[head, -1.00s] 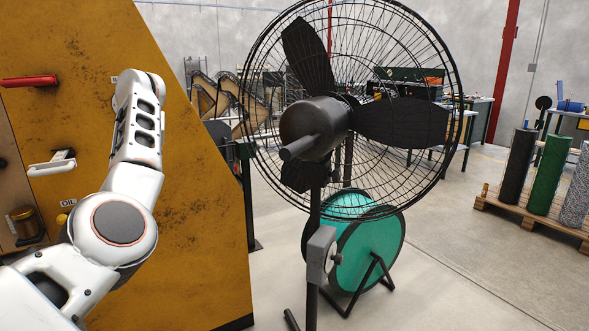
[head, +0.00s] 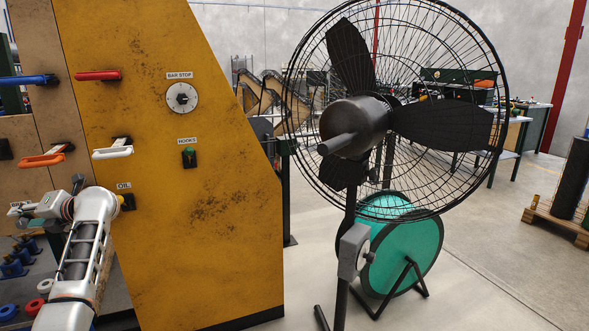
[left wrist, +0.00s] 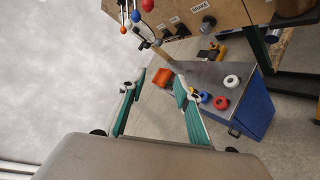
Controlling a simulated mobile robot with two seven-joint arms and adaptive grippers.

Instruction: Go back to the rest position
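My left arm reaches in at the lower left of the head view. My right gripper is in neither view.
The panel carries a red handle (head: 98,75), a white handle (head: 112,152), a BAR STOP dial (head: 182,97) and a HOOKS switch (head: 189,157). A black fan (head: 352,125) stands right of it, before a green reel (head: 415,245).

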